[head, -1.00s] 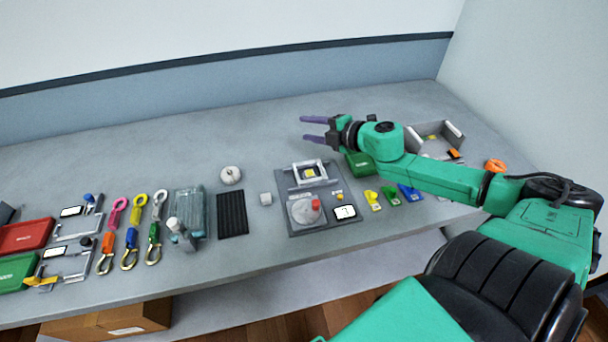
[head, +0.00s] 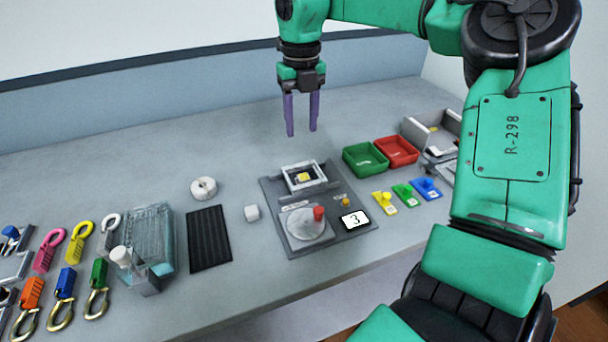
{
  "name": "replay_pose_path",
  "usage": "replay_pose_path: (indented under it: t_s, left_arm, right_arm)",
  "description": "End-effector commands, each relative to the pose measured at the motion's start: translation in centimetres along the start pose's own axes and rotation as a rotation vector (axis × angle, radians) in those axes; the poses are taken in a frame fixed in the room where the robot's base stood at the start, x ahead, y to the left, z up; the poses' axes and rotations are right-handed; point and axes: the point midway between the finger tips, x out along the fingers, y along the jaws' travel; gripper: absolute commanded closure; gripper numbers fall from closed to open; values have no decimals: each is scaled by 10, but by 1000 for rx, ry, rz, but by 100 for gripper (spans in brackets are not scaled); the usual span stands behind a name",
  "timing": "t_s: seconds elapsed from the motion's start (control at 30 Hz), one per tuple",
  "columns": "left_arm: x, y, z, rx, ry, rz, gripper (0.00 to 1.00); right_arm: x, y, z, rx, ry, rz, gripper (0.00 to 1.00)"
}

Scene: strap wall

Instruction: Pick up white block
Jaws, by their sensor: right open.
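The small white block (head: 252,213) lies on the grey table between the black ribbed mat and the grey panel. My right gripper (head: 301,132) points down, open and empty, above the back of the table. It is behind and to the right of the white block, well apart from it. My left gripper is not in view.
The grey panel (head: 272,238) carries a dial with a red knob, a frame with a yellow piece, and a "3" card. The black mat (head: 209,240), a white roll (head: 204,188) and a clear container (head: 150,238) lie left. Green (head: 365,160) and red trays (head: 397,152) stand right.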

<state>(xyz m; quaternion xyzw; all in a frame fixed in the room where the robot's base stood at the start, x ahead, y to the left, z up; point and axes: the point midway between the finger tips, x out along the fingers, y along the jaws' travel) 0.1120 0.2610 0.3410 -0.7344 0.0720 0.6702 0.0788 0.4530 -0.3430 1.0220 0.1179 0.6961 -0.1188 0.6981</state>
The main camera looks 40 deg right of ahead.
Motion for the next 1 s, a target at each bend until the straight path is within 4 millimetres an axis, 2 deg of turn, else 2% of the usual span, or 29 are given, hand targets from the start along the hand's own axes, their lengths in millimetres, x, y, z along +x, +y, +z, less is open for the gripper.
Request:
replay_pose_path:
  t_s: [0.2,0.47,0.6,0.7,0.87,0.97,1.0]
  left_arm:
    - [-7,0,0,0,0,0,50]
    - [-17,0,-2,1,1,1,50]
    - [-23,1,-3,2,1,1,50]
    - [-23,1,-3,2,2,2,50]
    - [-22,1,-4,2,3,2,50]
    - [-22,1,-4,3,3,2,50]
    - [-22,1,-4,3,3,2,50]
  right_arm:
    - [54,0,-2,-1,7,3,50]
    - [92,0,-3,-1,6,3,50]
    - [120,-1,-5,0,6,2,50]
    - [129,-1,-4,0,3,2,50]
    - [129,-1,-4,0,1,3,50]
    - [129,-1,-4,0,1,3,84]
    - [129,-1,-4,0,1,3,100]
